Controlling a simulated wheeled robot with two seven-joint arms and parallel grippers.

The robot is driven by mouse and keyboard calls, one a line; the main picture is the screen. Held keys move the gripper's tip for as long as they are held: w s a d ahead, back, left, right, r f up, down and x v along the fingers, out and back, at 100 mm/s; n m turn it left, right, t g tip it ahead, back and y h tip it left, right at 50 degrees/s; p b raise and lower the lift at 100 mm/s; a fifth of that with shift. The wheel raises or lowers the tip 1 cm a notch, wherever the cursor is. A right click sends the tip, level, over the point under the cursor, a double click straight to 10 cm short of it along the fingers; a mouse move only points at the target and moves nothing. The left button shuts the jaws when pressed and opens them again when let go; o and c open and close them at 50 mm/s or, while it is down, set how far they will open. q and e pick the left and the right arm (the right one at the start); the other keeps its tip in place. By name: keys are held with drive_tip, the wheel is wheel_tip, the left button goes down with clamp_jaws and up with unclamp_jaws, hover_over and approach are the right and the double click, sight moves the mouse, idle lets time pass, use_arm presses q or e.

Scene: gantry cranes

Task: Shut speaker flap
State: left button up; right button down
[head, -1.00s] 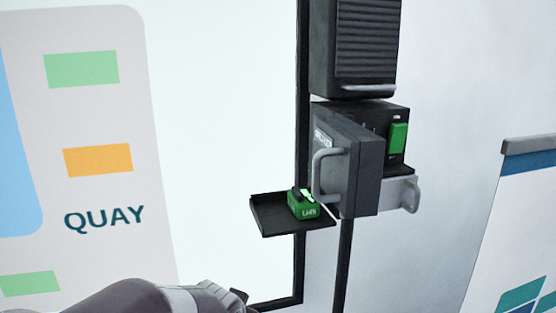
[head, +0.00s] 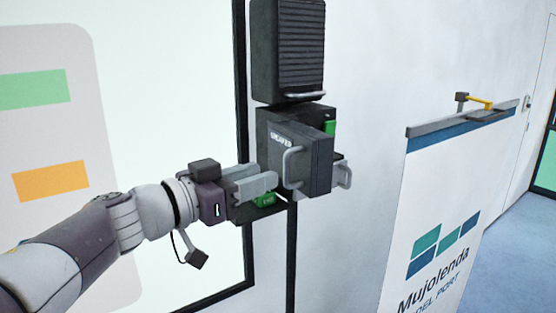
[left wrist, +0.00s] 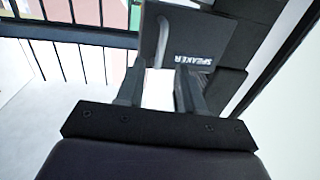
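The speaker flap (head: 318,165) is a dark grey panel with a grey bar handle. It stands swung out from the black box under the louvred unit. Part of the green piece (head: 328,128) inside the box shows behind it. My left gripper (head: 270,178) is at the flap's left side, close to the handle. In the left wrist view, the flap (left wrist: 215,35) with its "SPEAKER" lettering lies ahead of the fingers (left wrist: 160,88). The fingers are apart, with the handle (left wrist: 163,45) just beyond the gap. I cannot tell whether they touch the flap. My right gripper is not in view.
A louvred black unit (head: 288,45) with a bar handle hangs above. A white banner stand (head: 420,220) is at the right. The wall between is clear.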

sight(285, 167)
use_arm(q)
drive_tip(key=p+x, duration=0.1)
drive_tip(key=x, duration=0.4)
drive_tip(key=shift+w+d, duration=0.2)
drive_tip(key=shift+d, duration=0.05)
drive_tip(key=shift+s+a, duration=0.1)
drive_tip(key=shift+s, duration=0.05)
drive_tip(key=shift+c, duration=1)
drive_tip(key=shift+a, duration=0.1)
clamp_jaws()
